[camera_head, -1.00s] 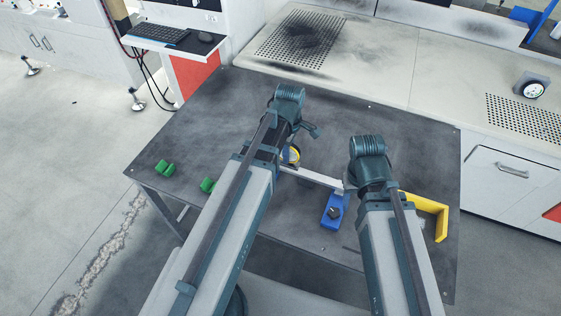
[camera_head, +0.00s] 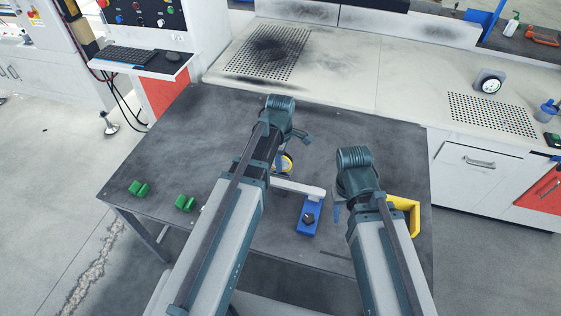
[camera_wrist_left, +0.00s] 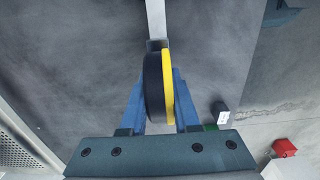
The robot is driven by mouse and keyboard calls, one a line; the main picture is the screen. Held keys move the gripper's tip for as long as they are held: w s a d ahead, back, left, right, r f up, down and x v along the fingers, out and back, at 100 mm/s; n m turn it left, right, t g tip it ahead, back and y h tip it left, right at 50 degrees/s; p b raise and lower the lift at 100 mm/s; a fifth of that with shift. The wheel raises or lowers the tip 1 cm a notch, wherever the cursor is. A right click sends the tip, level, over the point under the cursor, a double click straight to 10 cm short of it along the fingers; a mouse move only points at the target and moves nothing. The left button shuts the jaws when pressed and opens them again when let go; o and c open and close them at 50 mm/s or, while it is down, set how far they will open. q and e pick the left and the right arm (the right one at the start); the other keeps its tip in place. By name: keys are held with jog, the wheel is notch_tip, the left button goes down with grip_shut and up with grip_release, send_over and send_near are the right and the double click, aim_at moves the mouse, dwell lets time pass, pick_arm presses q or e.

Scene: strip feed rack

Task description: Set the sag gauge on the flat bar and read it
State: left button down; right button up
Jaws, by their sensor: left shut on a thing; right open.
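The round sag gauge, black with a yellow side, is held edge-on between the blue fingers of my left gripper (camera_wrist_left: 160,92) in the left wrist view, where the gauge (camera_wrist_left: 154,85) hides what lies beneath it. The gauge also shows in the head view (camera_head: 287,163), partly behind my left arm. I cannot tell whether gauge and bar touch. My right gripper (camera_head: 340,211) is open beside the bar's right end, mostly hidden by its own arm.
A yellow tray-like piece (camera_head: 413,217) lies right of my right gripper. A dial device (camera_head: 488,82) stands on the pale bench behind. The table's back is clear.

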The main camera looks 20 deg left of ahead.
pick_arm(q)
jog(key=shift+f+b, duration=2.15)
jog(key=shift+f, duration=0.3)
jog(key=shift+f, duration=0.15)
dwell(0.3)
jog(key=c, duration=0.6)
grip_release()
jog(key=shift+o, duration=0.2)
notch_tip(320, 180, up, 14)
jog(key=p, duration=1.3)
jog(key=shift+p, duration=0.35)
jog(key=shift+f, duration=0.1)
